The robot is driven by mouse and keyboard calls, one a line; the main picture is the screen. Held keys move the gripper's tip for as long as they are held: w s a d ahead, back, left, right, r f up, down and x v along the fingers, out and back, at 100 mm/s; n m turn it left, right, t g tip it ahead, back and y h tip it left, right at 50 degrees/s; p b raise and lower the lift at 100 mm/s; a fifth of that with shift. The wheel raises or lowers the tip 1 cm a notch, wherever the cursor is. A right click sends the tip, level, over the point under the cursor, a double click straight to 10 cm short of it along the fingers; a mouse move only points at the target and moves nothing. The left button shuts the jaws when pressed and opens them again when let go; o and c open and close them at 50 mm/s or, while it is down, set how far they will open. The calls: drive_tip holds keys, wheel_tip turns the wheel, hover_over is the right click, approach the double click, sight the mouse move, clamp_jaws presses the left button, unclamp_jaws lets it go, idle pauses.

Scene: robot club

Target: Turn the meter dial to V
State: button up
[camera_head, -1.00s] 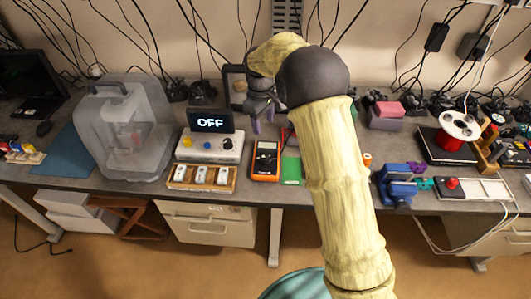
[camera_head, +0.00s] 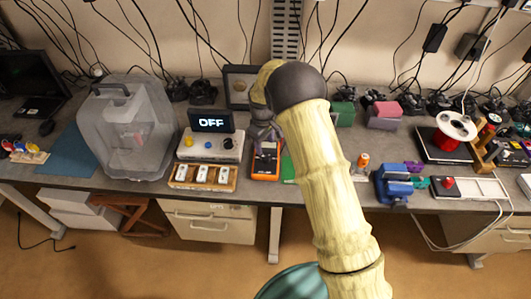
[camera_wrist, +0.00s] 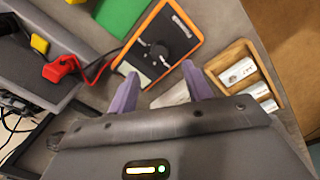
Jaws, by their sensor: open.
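The orange meter (camera_head: 266,172) lies on the grey bench, partly hidden by my gripper in the head view. In the wrist view the meter (camera_wrist: 188,51) shows a dark face with a round black dial (camera_wrist: 178,40). The dial's marks are too small to read. My gripper (camera_wrist: 160,79) is open, its two purple fingers apart and empty. The fingers point toward the meter's near end, with the dial beyond their tips. In the head view my gripper (camera_head: 263,136) is at the meter's back part. I cannot tell whether it touches.
A dark screen (camera_head: 210,121) reading OFF stands behind a pale box with knobs (camera_head: 212,146). A wooden tray (camera_head: 203,187) with white pieces sits left of the meter. A green pad (camera_head: 289,167) lies at its right. A red plug with a lead (camera_wrist: 61,68) is near the meter.

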sight(266, 157)
drive_tip(key=f+p, duration=0.1)
drive_tip(key=f, duration=0.2)
drive_tip(key=f+p, duration=0.1)
drive_tip(key=f, duration=0.3)
drive_tip(key=shift+w+d+f, duration=0.1)
drive_tip(key=shift+w+f, duration=0.1)
drive_tip(key=shift+f, duration=0.1)
drive_tip(key=c, duration=1)
